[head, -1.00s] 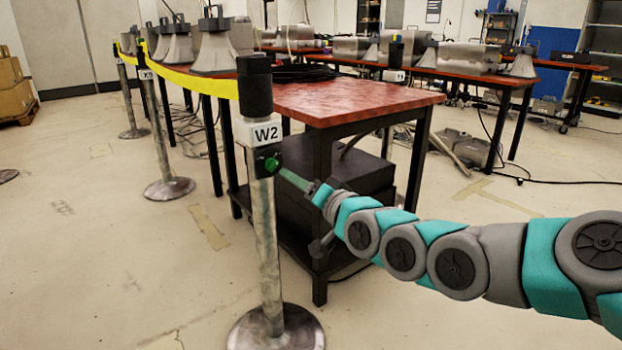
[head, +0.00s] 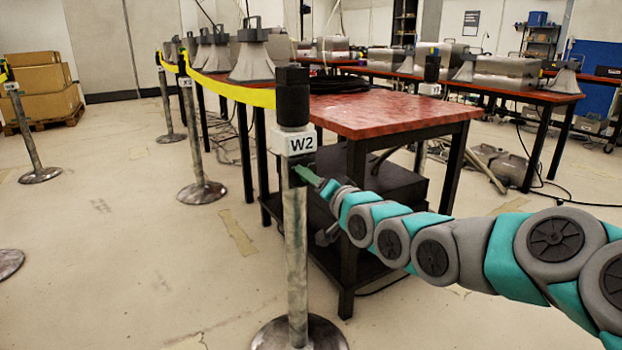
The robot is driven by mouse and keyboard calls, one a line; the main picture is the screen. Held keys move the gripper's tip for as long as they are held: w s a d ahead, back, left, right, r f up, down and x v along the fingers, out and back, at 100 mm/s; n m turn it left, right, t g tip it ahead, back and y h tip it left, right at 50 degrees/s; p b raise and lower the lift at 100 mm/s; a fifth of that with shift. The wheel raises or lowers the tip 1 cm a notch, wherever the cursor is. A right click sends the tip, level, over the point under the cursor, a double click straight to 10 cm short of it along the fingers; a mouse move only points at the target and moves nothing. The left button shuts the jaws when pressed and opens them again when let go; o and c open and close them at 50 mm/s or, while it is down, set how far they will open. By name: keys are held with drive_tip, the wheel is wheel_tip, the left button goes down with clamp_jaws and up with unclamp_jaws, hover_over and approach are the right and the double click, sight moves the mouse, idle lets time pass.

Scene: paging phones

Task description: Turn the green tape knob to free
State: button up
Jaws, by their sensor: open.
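The W2 post (head: 295,245) stands upright in the front middle, with a black cap and a white W2 label (head: 302,144). Just below the label is a dark knob housing. My gripper (head: 305,174), with green fingers, reaches from the right and its tips are at this housing. The green tape knob cannot be made out apart from the green fingers, which seem to cover it. The gripper is open; whether its fingers touch the knob I cannot tell. A yellow tape (head: 235,92) runs from the post top to the back left.
A red-topped table (head: 390,112) stands close behind the post, with dark boxes beneath. More posts (head: 200,190) stand to the left, and grey horn speakers (head: 252,60) line the tables behind.

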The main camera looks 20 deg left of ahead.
clamp_jaws()
drive_tip(key=shift+n, duration=9)
